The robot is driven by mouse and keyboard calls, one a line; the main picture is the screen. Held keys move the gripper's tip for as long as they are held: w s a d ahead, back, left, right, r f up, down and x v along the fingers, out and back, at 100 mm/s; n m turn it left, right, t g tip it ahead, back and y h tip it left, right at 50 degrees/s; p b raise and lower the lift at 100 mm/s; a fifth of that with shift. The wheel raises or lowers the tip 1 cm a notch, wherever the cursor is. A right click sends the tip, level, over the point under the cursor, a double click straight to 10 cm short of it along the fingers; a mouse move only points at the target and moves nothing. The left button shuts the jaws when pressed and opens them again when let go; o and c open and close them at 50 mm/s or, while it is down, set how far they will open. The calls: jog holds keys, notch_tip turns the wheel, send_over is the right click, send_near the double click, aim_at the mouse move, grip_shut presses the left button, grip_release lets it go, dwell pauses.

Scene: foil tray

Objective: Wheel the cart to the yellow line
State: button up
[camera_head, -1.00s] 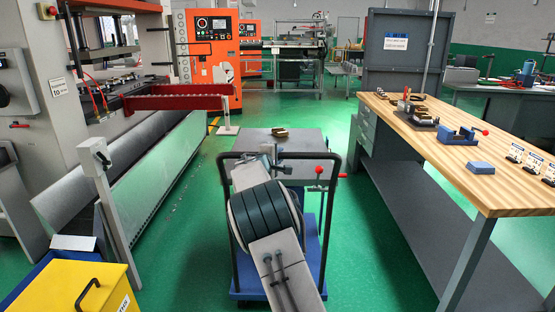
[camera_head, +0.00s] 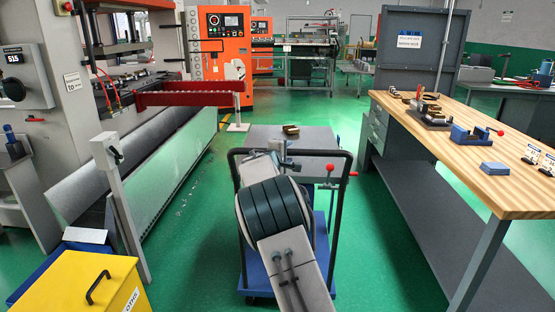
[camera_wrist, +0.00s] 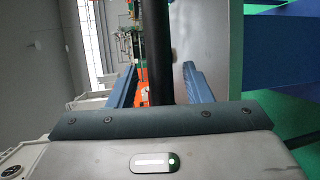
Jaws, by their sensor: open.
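The cart is a trolley with a grey top (camera_head: 310,140), a blue base (camera_head: 318,275) and a dark tubular push handle (camera_head: 347,190). It stands straight ahead of me in the head view, partly hidden by my arm. My gripper is mostly hidden there, at the handle's upper bar. In the wrist view my gripper (camera_wrist: 157,85) has its two blue fingers apart. A dark bar (camera_wrist: 158,50), apparently the handle, runs between them; I cannot tell whether they touch it. I cannot clearly make out the yellow line.
A wooden workbench (camera_head: 500,178) with a lower shelf flanks the cart on the right. A large grey machine (camera_head: 150,165) and a yellow bin (camera_head: 75,285) stand on the left. An orange machine (camera_head: 225,70) is farther back. Green floor (camera_head: 305,105) lies open beyond the cart.

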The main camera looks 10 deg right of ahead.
jog(key=b+v, duration=0.2)
jog(key=v, duration=1)
jog(key=shift+s+r, duration=0.1)
jog(key=shift+r, duration=0.05)
jog(key=s+d+r+m+g+y+p, duration=0.1)
jog(key=s+d+m+g+p, duration=0.3)
jog(key=s, duration=0.5)
jog(key=s+d+r+m+g+y+p, duration=0.1)
jog(key=s+d+m+g+p, duration=0.15)
jog(key=s+d, duration=0.5)
jog(key=s+a+m+g+y+p, duration=0.2)
jog(key=s+a+y+p, duration=0.1)
jog(key=s, duration=1.1)
jog(key=s+a+m+g+y+p, duration=0.1)
jog(key=s+a+m+y+p, duration=0.2)
jog(key=s, duration=1.1)
jog(key=shift+s+a+f+g+y, duration=0.3)
jog(key=shift+a+y, duration=0.4)
jog(key=shift+a, duration=1)
jog(key=shift+w, duration=0.15)
